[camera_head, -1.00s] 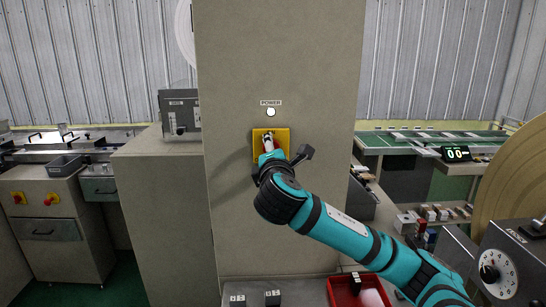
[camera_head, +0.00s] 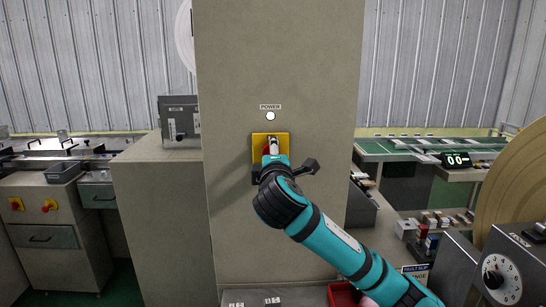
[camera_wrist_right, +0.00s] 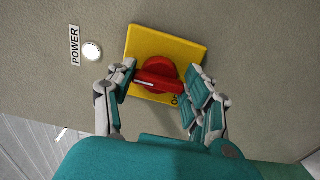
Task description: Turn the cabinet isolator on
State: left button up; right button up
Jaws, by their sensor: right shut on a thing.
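The isolator is a red rotary handle (camera_wrist_right: 158,74) on a yellow plate (camera_head: 284,141), mounted on the grey cabinet front (camera_head: 280,60). In the wrist view the handle's bar, with a white mark on it, lies nearly in line with the direction of the POWER lamp (camera_wrist_right: 92,51), slightly tilted. My right gripper (camera_wrist_right: 163,84) has its fingers at both sides of the handle and is shut on it. In the head view the gripper (camera_head: 271,148) hides much of the handle. The lamp (camera_head: 270,116) under the POWER label looks white. My left gripper is not in view.
A grey box (camera_head: 180,120) stands on the lower cabinet at left. A dial box (camera_head: 505,270) and large tan disc (camera_head: 515,190) are at right. The cabinet front around the plate is clear.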

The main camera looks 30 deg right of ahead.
jog(key=shift+f, duration=0.1)
jog(key=o, duration=1.2)
jog(key=v, duration=1.2)
jog(key=shift+s+d, duration=0.1)
